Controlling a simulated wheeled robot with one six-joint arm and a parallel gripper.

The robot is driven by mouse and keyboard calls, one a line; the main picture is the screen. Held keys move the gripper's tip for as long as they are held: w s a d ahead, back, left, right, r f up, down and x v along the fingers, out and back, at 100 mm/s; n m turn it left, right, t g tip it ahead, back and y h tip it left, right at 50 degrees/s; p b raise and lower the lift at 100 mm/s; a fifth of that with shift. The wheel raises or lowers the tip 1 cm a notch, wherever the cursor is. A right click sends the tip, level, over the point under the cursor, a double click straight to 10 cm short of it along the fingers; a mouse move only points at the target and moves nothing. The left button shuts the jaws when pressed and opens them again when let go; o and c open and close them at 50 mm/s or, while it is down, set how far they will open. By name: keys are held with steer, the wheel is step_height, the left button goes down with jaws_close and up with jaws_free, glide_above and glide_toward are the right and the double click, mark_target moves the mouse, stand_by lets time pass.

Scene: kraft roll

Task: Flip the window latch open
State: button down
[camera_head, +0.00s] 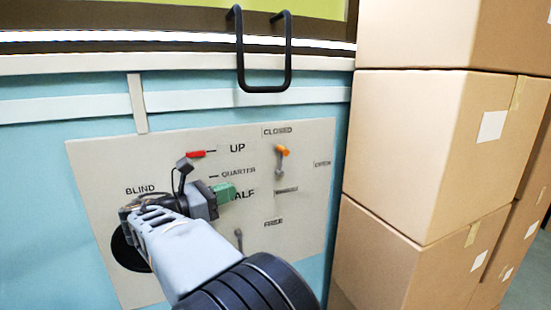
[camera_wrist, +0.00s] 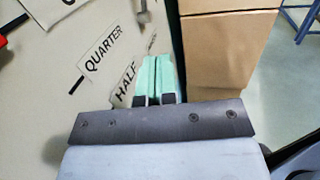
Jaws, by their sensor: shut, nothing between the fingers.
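The window latch is most likely the grey lever with an orange knob (camera_head: 282,153) on the right part of the pale panel (camera_head: 95,165). Its knob is up, just under the word CLOSED; a small label that seems to read OPEN is to its right. My gripper (camera_head: 232,190) has green fingers, pressed together and empty, in front of the HALF label, left of and below the latch and apart from it. In the wrist view, my gripper (camera_wrist: 158,60) is shut beside the HALF label. A grey piece at the top edge there may be the latch; its knob is out of view.
A red-tipped blind lever (camera_head: 197,154) points at UP, above my gripper. A black U-shaped bar (camera_head: 265,87) hangs above the panel. Stacked cardboard boxes (camera_head: 415,150) stand close on the right. Another grey lever end (camera_head: 239,236) shows low, partly behind my arm.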

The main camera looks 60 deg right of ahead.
mark_target(283, 153)
steer(key=r, duration=0.1)
steer(key=r+g+h, duration=0.1)
steer(key=r, duration=0.1)
steer(key=shift+w+d+g, duration=0.2)
steer(key=shift+d+g, duration=0.05)
steer(key=shift+g, duration=0.15)
steer(key=shift+d, duration=0.1)
steer(key=p+x, duration=0.2)
steer(key=x, duration=1.2)
steer(key=shift+r+p, duration=0.2)
steer(key=shift+p, duration=0.25)
